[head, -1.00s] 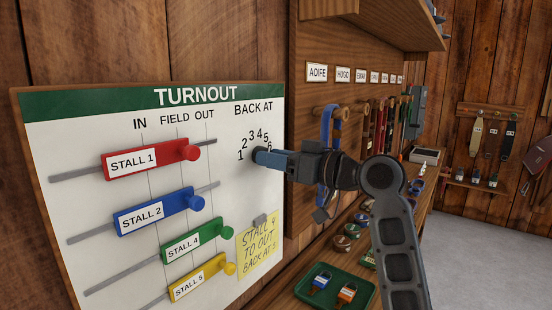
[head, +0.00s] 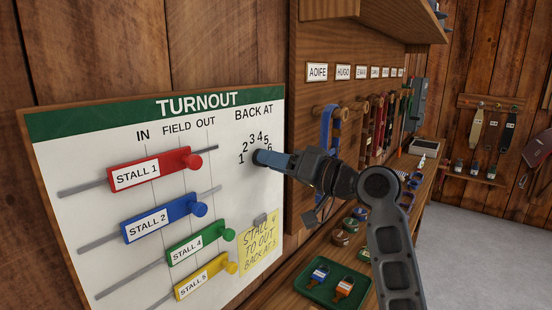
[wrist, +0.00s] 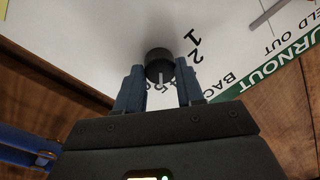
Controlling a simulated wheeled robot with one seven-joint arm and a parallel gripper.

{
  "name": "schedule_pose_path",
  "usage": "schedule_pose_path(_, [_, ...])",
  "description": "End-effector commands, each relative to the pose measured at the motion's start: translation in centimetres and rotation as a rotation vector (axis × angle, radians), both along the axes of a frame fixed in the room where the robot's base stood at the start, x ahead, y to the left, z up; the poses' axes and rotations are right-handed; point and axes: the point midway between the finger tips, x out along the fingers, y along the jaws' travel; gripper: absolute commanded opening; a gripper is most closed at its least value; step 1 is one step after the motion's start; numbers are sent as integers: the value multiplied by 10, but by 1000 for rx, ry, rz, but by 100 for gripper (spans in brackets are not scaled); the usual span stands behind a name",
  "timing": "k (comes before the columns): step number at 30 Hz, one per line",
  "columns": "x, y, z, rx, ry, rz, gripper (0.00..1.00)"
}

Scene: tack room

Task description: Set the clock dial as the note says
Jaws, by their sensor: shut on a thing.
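The black clock dial (wrist: 158,56) is a round knob under BACK AT on the white turnout board (head: 75,165). My gripper (head: 264,158) is shut on it, with one blue finger on each side in the wrist view (wrist: 160,70). A pale pointer line on the knob points down toward my gripper in the wrist view. The numbers 1 and 2 show clearly there; others are partly covered by the fingers. The yellow note (head: 260,245) reads "STALL 4 TO OUT, BACK AT" and a last figure too small to tell. The green Stall 4 slider (head: 200,245) sits at its slot's right end.
Red (head: 150,168), blue (head: 160,215) and yellow (head: 205,278) sliders share the board. A blue strap (head: 328,135) hangs close behind my gripper. A green tray (head: 315,290) with tags lies on the bench below.

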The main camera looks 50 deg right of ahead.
Motion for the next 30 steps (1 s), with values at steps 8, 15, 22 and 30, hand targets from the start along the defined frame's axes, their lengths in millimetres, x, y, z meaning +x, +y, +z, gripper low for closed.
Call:
schedule_pose_path(8, [0, 0, 0, 12, 0, 0, 7])
schedule_pose_path(15, [0, 0, 0, 11, 0, 0, 44])
schedule_pose_path(22, [0, 0, 0, 11, 0, 0, 63])
schedule_pose_path(30, [-4, -1, -1, 11, 0, 0, 63])
